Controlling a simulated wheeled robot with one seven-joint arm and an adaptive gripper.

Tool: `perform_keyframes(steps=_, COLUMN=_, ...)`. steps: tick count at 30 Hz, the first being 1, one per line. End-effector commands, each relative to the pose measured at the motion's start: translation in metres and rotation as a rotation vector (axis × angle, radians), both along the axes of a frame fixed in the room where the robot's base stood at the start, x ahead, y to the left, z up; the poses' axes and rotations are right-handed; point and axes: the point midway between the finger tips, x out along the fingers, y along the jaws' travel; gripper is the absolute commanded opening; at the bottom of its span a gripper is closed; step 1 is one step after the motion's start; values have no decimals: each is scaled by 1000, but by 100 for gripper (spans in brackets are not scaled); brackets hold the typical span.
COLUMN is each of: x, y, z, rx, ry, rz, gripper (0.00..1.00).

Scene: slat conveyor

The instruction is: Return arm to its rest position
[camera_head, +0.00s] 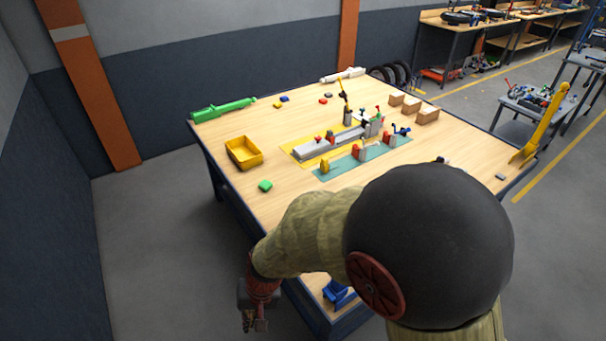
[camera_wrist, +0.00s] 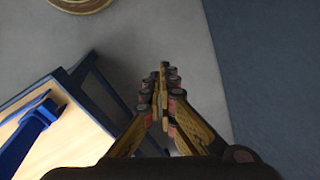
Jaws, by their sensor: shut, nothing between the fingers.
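My gripper (camera_head: 255,322) hangs low at the near left of the table, over the floor and apart from the table's edge in the head view. In the wrist view my gripper (camera_wrist: 162,80) points down at the grey floor, its two fingers closed together with nothing between them. My arm reaches across the lower middle of the head view and hides the table's near right part.
The wooden table (camera_head: 300,100) bears a yellow bin (camera_head: 243,153), a green block (camera_head: 265,185), a green tool (camera_head: 222,109), cardboard boxes (camera_head: 428,115) and a fixture on mats. Floor on the left is clear.

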Motion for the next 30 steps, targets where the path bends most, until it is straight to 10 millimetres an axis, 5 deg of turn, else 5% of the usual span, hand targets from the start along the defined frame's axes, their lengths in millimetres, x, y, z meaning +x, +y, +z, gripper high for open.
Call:
perform_keyframes(steps=9, x=-21, y=-117, z=64, rx=-77, ry=-39, rz=101, gripper=0)
perform_keyframes(steps=18, x=-41, y=-222, z=101, rx=-175, ry=-170, rz=68, gripper=0)
perform_keyframes(steps=24, x=-47, y=-275, z=121, rx=-209, ry=-326, rz=-34, gripper=0)
perform_keyframes(steps=30, x=-54, y=-307, z=142, rx=-205, ry=-468, rz=-165, gripper=0)
